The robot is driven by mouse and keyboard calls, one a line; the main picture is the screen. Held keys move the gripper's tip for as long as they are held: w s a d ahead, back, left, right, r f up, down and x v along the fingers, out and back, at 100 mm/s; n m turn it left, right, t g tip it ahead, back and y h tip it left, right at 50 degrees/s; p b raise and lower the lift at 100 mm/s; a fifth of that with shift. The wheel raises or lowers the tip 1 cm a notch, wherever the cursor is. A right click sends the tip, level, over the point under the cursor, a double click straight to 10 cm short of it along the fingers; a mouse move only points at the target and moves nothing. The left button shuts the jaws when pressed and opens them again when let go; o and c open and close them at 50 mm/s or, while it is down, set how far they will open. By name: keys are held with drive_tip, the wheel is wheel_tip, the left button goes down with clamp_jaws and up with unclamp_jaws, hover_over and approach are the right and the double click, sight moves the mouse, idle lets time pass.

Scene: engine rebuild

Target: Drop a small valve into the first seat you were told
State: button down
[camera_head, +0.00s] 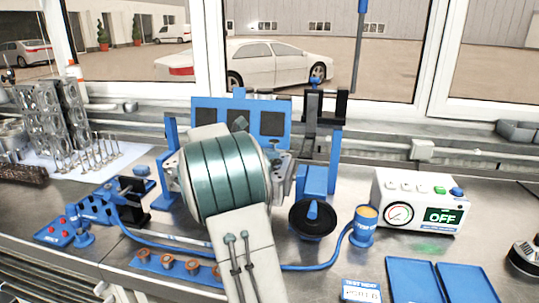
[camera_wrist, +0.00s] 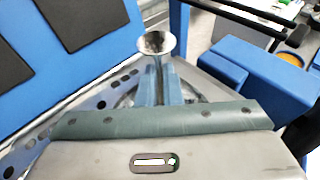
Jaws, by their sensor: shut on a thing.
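My gripper (camera_wrist: 165,88) is shut on a small valve (camera_wrist: 155,43) in the wrist view. The valve's round, shiny head is at the far end, and its stem runs back between the fingers. Below it is a grey metal part (camera_wrist: 100,105) with holes along its edge, partly covered by the gripper body. In the head view my arm hides the gripper and the held valve. A metal part (camera_head: 284,172), likely a cylinder head, sits by the blue fixture (camera_head: 205,107), mostly behind my arm. No valve seat is clearly visible.
Several valves (camera_head: 88,152) stand on a white mat at the left, near metal engine parts (camera_head: 45,112). A white tester (camera_head: 420,203) reads OFF at the right. Blue trays (camera_head: 412,280), a black round wheel (camera_head: 312,220) and a blue cup (camera_head: 363,226) stand nearby.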

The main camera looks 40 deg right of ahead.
drive_tip(key=shift+f, duration=0.2)
drive_tip(key=c, duration=1.5)
unclamp_jaws()
